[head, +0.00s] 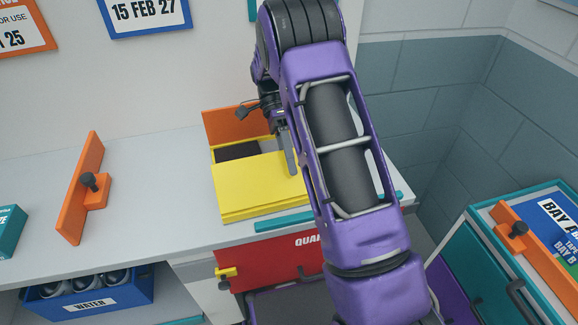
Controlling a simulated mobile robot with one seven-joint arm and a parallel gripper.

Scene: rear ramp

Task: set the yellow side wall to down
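The yellow side wall (252,187) is the broad front face of a small box on the grey counter, left of my arm. It appears to stand up in front of the box's dark opening (237,152), with a yellow strip along its lower edge; its exact tilt is hard to judge. An orange panel (232,126) stands at the back of the box. My gripper (288,158) points down at the box's right side, with a grey finger over the yellow part. Contact cannot be judged. My arm hides the box's right end and much of the gripper.
An orange bracket with a black knob (88,182) stands on the counter at left, with bare counter (165,190) between it and the box. A teal bar (284,220) lies at the front edge above a red drawer front (265,268). A teal cabinet (480,270) stands at right.

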